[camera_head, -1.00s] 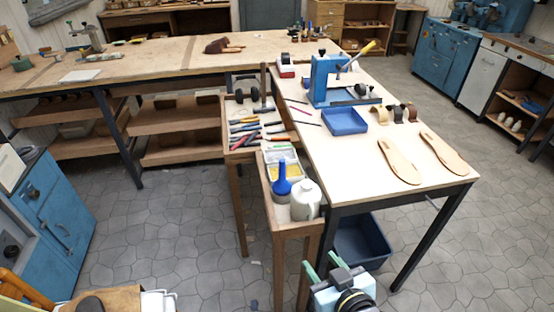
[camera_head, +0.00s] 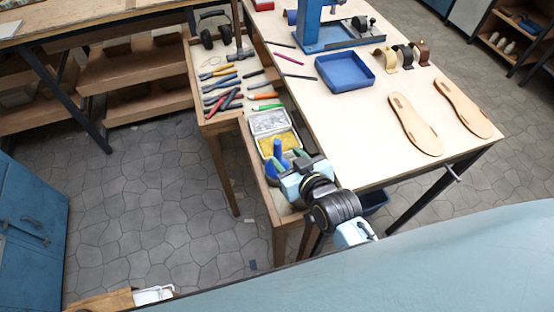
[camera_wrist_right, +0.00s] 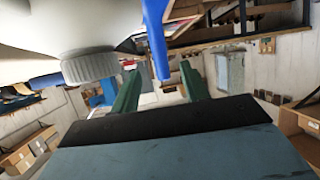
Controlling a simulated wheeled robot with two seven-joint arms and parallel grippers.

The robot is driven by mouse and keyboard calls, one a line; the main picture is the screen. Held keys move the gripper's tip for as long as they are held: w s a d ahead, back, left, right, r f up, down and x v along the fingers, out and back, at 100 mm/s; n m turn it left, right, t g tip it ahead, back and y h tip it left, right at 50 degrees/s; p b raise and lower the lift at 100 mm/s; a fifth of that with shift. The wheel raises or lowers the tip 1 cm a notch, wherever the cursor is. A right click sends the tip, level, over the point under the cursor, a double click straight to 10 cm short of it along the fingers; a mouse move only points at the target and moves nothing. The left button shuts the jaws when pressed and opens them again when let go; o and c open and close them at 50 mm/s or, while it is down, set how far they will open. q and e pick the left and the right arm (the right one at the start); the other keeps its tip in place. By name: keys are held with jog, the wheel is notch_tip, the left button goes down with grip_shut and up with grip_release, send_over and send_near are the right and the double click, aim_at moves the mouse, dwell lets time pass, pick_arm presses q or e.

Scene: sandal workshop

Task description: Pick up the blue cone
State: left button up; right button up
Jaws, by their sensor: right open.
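The blue cone (camera_head: 277,147) stands on the narrow wooden side stand (camera_head: 256,171), partly hidden by my right gripper in the head view. In the right wrist view the cone's narrow blue tip (camera_wrist_right: 155,40) shows between the two green fingers. My right gripper (camera_wrist_right: 162,82) is open, with one finger on each side of the cone's tip and gaps visible. In the head view the right gripper (camera_head: 286,160) is at the cone, over the stand. My left gripper is not in view.
A white bottle with a ridged grey cap (camera_wrist_right: 90,67) is close beside the right gripper. A tray with yellow contents (camera_head: 279,144) lies behind the cone. The workbench (camera_head: 365,135) holds a blue tray (camera_head: 345,72) and sandal soles (camera_head: 413,124). Tools (camera_head: 222,90) lie on the stand behind.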

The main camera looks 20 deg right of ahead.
aim_at(280, 150)
jog(key=x, duration=0.7)
jog(key=shift+w+a+f, duration=0.15)
jog(key=shift+w, duration=0.2)
grip_shut()
